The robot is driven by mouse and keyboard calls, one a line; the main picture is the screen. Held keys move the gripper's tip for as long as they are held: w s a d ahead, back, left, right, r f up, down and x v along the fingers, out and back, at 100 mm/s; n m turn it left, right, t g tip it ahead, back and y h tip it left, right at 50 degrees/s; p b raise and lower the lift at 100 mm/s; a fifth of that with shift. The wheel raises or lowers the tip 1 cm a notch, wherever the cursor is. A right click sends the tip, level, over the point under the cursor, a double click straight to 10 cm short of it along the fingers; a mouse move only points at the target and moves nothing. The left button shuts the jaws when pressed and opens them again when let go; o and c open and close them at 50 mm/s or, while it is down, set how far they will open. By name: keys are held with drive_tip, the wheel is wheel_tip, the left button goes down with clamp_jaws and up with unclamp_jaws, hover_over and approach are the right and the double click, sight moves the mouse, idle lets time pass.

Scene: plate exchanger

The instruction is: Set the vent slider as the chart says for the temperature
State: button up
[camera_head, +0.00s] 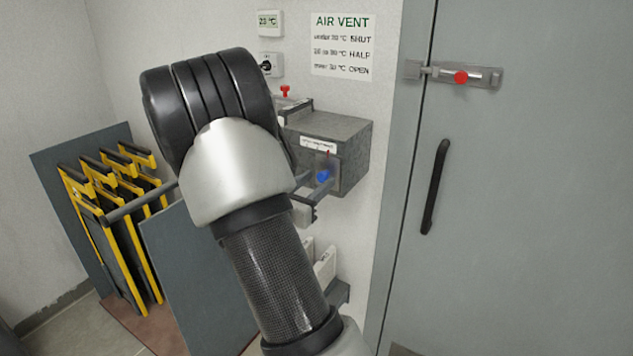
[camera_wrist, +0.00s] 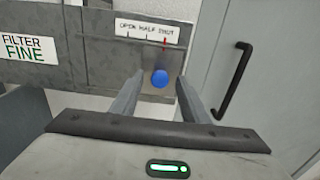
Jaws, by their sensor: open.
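The vent slider's blue knob (camera_wrist: 160,78) sits below a white scale label (camera_wrist: 147,31) reading OPEN, HALF, SHUT from left to right. A red pointer (camera_wrist: 164,43) stands at the SHUT end. My gripper (camera_wrist: 158,88) is open, with one finger on each side of the knob; I cannot tell whether they touch it. In the head view, the knob (camera_head: 324,176) is on the front of a grey box (camera_head: 345,140). The AIR VENT chart (camera_head: 342,46) lists SHUT, HALF and OPEN; its temperatures are blurred.
A grey door (camera_head: 530,200) with a black handle (camera_head: 441,187) and a bolt with a red knob (camera_head: 461,77) is on the right. A rack of yellow-edged panels (camera_head: 120,215) stands at left. A FILTER FINE label (camera_wrist: 25,48) is left of the slider.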

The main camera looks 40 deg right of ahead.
sight(318, 168)
drive_tip(key=shift+w+d, duration=0.15)
drive_tip(key=shift+d, duration=0.2)
clamp_jaws()
drive_tip(key=shift+w+a, duration=0.35)
drive_tip(key=shift+w, duration=0.4)
drive_tip(key=shift+w+a, duration=0.3)
drive_tip(key=shift+w, duration=0.45)
unclamp_jaws()
drive_tip(key=v, duration=1.7)
drive_tip(key=shift+s+a, duration=0.2)
